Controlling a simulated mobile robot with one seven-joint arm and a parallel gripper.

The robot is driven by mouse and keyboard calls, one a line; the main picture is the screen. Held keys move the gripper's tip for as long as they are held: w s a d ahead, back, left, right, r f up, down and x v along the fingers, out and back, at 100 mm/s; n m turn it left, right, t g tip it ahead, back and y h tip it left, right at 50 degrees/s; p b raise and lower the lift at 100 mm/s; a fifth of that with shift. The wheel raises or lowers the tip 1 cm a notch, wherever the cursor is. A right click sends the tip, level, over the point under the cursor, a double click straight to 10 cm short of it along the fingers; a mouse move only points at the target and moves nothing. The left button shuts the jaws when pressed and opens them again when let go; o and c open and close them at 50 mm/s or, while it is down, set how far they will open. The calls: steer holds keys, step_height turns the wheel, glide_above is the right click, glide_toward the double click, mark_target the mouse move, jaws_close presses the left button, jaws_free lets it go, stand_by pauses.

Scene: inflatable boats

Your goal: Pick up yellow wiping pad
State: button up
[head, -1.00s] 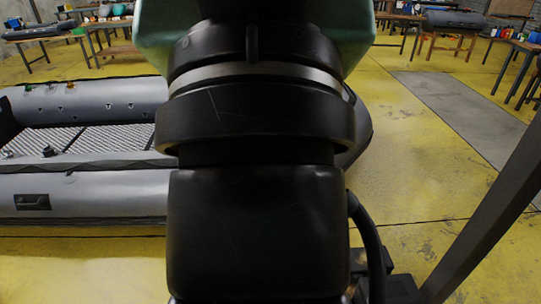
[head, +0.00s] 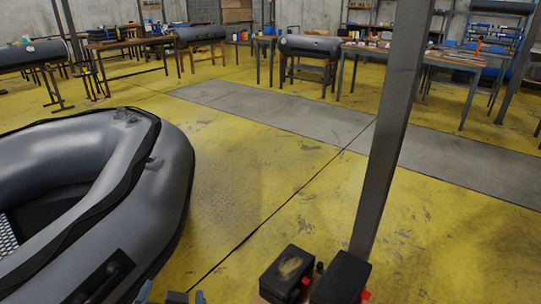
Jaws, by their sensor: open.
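I do not see a yellow wiping pad in the head view. My gripper and arm are also out of view. A grey inflatable boat (head: 150,190) lies on the yellow floor at the left, cut off by the left and bottom edges. Two black boxes with small red parts stand close together at the bottom edge, a left one (head: 286,272) with a worn tan patch on top and a right one (head: 340,282).
A dark upright post (head: 392,130) rises beside the black boxes. Workbenches with tools and small items, including a right-hand bench (head: 455,60), line the far wall. Rolled grey boats (head: 310,46) rest on stands. The yellow floor (head: 270,160) between is clear.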

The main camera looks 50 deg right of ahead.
steer(key=s+d+f+m+g+b, duration=0.1)
steer(key=s+f, duration=0.5)
steer(key=f, duration=0.7)
steer(key=s+d+f+m+g+b, duration=0.2)
steer(key=s+f+g+b, duration=0.3)
steer(key=f, duration=0.9)
steer(key=s+d+f+m+g+b, duration=0.1)
steer(key=s+f+m+g+b, duration=0.2)
steer(key=s+f+b, duration=0.5)
steer(key=shift+d+f+y, duration=0.15)
steer(key=shift+f+y, duration=0.05)
steer(key=shift+f, duration=1.35)
steer(key=shift+d+f+y, duration=0.1)
steer(key=shift+f+y, duration=0.1)
steer(key=shift+f, duration=1.3)
steer(key=b+x, duration=0.2)
steer(key=x, duration=0.1)
steer(key=b+x, duration=0.2)
steer(key=shift+a+f, duration=0.1)
steer(key=shift+f, duration=0.35)
steer(key=shift+r, duration=0.1)
steer(key=c, duration=1.2)
steer(key=shift+r, duration=0.15)
step_height(320, 180, up, 10)
steer(key=p, duration=0.6)
